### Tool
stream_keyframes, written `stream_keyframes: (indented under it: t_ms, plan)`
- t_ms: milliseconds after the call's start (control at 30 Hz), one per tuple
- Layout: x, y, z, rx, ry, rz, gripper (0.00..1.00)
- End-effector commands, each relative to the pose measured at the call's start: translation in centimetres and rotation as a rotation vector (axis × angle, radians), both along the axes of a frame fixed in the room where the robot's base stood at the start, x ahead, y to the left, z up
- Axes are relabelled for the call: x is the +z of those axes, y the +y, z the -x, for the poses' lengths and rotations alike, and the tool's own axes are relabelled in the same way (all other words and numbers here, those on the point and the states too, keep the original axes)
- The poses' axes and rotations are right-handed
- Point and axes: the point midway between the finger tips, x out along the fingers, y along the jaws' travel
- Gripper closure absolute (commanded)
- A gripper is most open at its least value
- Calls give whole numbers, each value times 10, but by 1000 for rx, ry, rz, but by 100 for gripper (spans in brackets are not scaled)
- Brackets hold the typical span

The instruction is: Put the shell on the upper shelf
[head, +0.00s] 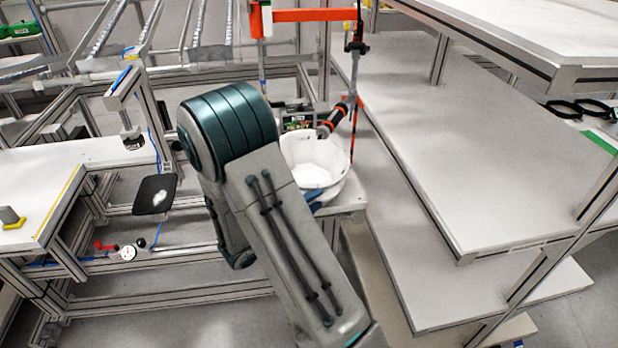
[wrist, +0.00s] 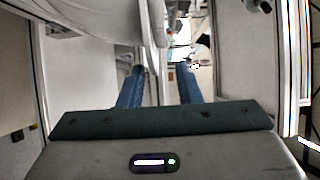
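The white, bowl-like shell (head: 316,172) rests open side up at the end of a grey table, behind my arm in the head view. My arm hides its left side. A blue finger of my gripper (head: 322,196) shows at its lower front edge. In the wrist view, the two blue fingers of my gripper (wrist: 159,82) stand apart with a gap between them. A pale curved wall, apparently the shell's (wrist: 150,35), reaches down near the left finger; contact cannot be told. The upper shelf (head: 540,30) is the white top board of the rack at the right.
Lower rack boards (head: 480,140) are wide and bare. An orange frame with a hanging tool (head: 340,115) stands close behind and right of the shell. A dark case (head: 298,116) lies behind it. A metal-framed workbench (head: 60,190) fills the left.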

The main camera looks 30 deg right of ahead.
Motion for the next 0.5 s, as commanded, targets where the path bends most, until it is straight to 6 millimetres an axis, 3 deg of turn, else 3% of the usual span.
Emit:
stream_keyframes:
  t_ms: [267, 500]
  plan:
    - [-5, -40, -3, -4, 1, 0, 69]
    - [-6, -47, -5, -1, 0, 0, 69]
